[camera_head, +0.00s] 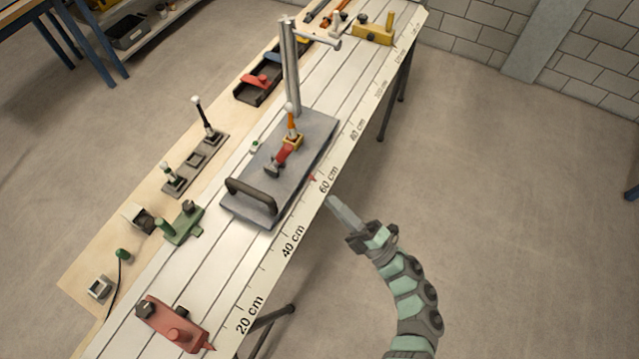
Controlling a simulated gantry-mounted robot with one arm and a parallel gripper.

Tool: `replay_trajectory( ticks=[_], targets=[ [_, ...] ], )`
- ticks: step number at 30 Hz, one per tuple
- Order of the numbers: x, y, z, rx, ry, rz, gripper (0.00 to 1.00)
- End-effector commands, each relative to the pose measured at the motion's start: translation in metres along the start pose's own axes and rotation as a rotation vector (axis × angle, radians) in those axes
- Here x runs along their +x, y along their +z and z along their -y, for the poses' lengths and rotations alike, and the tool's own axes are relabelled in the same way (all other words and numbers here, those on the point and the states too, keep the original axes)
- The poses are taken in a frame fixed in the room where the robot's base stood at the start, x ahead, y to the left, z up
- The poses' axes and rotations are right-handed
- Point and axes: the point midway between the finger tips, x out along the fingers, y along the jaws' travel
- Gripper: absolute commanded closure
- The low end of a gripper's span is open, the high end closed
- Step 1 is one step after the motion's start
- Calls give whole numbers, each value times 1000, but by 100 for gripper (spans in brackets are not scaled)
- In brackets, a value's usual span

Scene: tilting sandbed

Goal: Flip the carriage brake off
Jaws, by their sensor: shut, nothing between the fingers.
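The carriage is a grey plate (312,133) lying across the long ruled white bench, near the 40 to 60 cm marks. On it stand a black bar handle (251,196), a tall grey post (291,70) and a small device that looks like the brake, with a red part (284,152), a yellow block and an orange-tipped lever (290,122) standing roughly upright. My gripper (332,201) is shut and empty, beside the bench's right edge, right of the carriage and apart from the brake. Its exact height is hard to tell.
A red stop (172,323) sits at the near end, a green one (180,224) left of the carriage, and a yellow one (373,32) at the far end. Two upright levers (205,118) stand on the wooden side board. The floor to the right is clear.

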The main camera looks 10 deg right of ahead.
Motion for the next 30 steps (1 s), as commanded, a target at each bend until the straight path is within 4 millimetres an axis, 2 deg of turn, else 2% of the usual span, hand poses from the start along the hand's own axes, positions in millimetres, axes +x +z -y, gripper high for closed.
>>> replay_trajectory(
  ticks=[12, 18, 23, 30],
  targets=[
    [86, -2, -2, 1, 4, -7, 100],
    [117, -2, -2, -1, 4, -5, 100],
    [129, -1, -2, 0, 3, -4, 100],
    [131, -1, -1, 0, 1, -2, 100]
  ],
)
